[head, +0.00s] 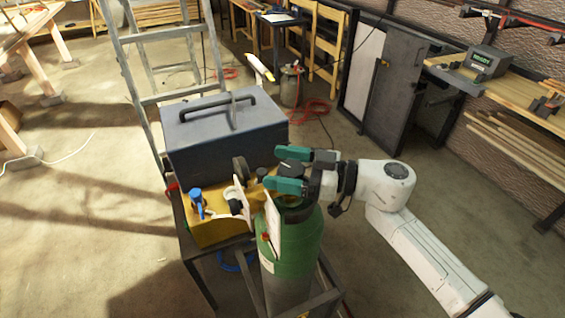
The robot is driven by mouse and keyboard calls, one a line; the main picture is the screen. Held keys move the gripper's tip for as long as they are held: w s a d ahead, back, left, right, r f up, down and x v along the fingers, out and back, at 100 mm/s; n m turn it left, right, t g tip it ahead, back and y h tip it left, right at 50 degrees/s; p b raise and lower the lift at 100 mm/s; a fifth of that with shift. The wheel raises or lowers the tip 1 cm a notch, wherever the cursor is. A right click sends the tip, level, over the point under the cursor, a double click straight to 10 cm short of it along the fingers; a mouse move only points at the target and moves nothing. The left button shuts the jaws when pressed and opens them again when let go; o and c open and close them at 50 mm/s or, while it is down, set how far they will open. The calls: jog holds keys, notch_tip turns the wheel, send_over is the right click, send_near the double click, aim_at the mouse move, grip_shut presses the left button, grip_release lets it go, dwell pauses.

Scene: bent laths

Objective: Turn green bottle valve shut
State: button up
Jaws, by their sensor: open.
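The green bottle (303,246) stands upright at the front of a dark metal stand, with a pale tag or plate against its left side. My gripper (276,170) is above the bottle's top, reaching in from the right. Its two teal fingers are spread apart and point left. A small dark knob (262,174) shows near the fingertips, and a larger dark round disc (240,169) is just left of it. I cannot tell which of these belongs to the bottle's valve. The bottle's neck is largely hidden by my gripper, and no grip on anything shows.
A dark grey toolbox (226,135) with a handle stands right behind the bottle. A yellow block (215,231) with a blue handle (197,203) is at its left. A ladder (150,98) rises behind. Floor at left is mostly clear; a bench (545,110) lines the right wall.

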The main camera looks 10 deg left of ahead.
jog(key=shift+a, duration=0.15)
jog(key=shift+c, duration=0.2)
jog(key=c, duration=0.9)
